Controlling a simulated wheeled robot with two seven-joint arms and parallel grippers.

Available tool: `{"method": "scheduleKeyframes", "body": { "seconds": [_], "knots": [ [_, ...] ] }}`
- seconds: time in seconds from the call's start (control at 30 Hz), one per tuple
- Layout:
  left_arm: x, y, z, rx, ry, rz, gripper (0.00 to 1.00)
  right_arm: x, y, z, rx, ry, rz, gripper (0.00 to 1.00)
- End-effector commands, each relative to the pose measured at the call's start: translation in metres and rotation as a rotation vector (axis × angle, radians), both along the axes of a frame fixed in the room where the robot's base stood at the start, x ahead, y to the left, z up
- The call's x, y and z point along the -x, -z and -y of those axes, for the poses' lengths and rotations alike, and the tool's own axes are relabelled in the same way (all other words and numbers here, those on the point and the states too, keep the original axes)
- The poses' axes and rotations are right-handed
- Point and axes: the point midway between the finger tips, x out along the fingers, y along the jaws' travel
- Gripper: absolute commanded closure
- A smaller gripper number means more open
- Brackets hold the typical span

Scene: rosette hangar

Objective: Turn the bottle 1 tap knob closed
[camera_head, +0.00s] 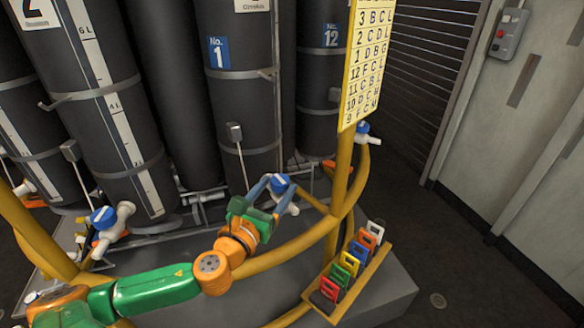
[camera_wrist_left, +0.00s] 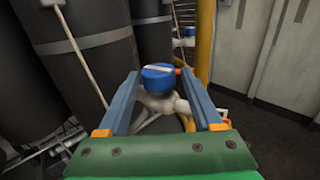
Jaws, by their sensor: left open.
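The bottle 1 tap knob (camera_head: 279,183) is a blue round cap with a pale bar across its top, on a white tap below the tall dark bottle marked No. 1 (camera_head: 237,110). My left gripper (camera_head: 274,187) is open, with its two blue fingers on either side of the knob. In the left wrist view the knob (camera_wrist_left: 158,77) stands between the fingertips of the gripper (camera_wrist_left: 162,85), with the white tap body (camera_wrist_left: 165,103) under it. I cannot tell whether the fingers touch the knob. My right gripper is not in view.
A yellow rail (camera_head: 290,252) curves in front of the tap, with a yellow post and letter board (camera_head: 366,60) at right. A rack of several coloured tags (camera_head: 345,270) stands in front. Another blue-knobbed tap (camera_head: 104,218) is at left. Open floor lies at right.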

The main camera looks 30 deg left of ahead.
Motion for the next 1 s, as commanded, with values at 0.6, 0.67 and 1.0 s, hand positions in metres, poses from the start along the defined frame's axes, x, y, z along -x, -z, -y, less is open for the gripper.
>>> {"method": "scheduleKeyframes", "body": {
  "seconds": [0.6,0.67,1.0],
  "knots": [
    [-0.062,0.0,-0.009,0.008,-0.001,-0.002,0.33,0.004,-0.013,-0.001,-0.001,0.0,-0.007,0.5],
    [-0.062,0.0,-0.009,0.008,-0.001,-0.002,0.33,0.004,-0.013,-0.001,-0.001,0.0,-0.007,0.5],
    [-0.061,0.001,-0.009,0.008,-0.001,-0.002,0.93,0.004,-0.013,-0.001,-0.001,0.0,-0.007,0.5]
  ]
}}
